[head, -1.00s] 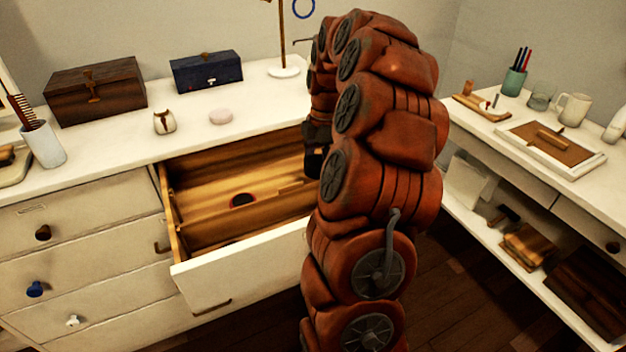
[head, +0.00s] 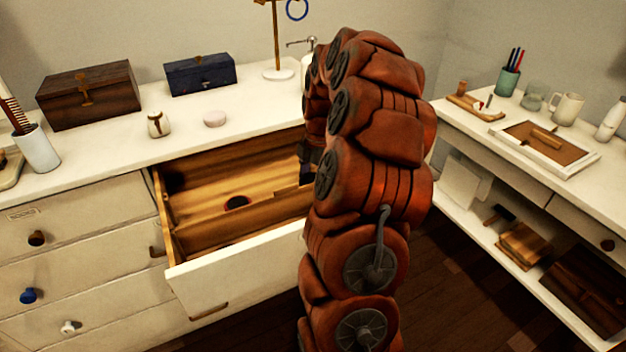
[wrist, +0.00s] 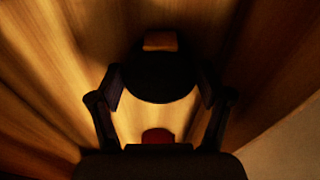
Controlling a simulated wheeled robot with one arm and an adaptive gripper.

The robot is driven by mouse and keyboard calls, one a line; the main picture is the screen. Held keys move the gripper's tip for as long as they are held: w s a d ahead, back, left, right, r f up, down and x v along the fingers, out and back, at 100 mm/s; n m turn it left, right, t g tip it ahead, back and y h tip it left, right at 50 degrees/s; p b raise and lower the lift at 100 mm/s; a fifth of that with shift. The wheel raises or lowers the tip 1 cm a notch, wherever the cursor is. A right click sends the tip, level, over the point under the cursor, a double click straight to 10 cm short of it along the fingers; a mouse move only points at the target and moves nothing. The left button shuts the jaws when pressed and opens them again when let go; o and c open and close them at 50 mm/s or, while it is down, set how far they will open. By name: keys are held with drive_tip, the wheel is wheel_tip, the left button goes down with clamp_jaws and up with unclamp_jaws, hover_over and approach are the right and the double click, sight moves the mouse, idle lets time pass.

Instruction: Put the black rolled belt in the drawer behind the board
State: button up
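The drawer (head: 228,274) is pulled open under the white counter. A low wooden board (head: 262,216) runs across inside it. In the head view my arm covers most of my gripper (head: 306,168), which is at the drawer's right end. In the wrist view my gripper (wrist: 160,88) has its fingers against both sides of a black round roll, the black rolled belt (wrist: 160,80), with a tan piece at its far edge. Whether the belt touches the drawer floor cannot be told.
A dark round item with a red edge (head: 237,203) lies in the drawer, near the board; it shows red in the wrist view (wrist: 157,136). A brown box (head: 90,92), blue box (head: 200,76), small jar (head: 158,125) and pink soap (head: 215,118) stand on the counter.

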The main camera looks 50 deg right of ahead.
wheel_tip(320, 180, up, 12)
drive_tip(key=d, duration=0.1)
drive_tip(key=shift+s+d+p, duration=0.15)
drive_tip(key=shift+s+p, duration=0.1)
drive_tip(key=shift+p, duration=0.1)
idle(0.4)
drive_tip(key=shift+r, duration=0.1)
idle(0.4)
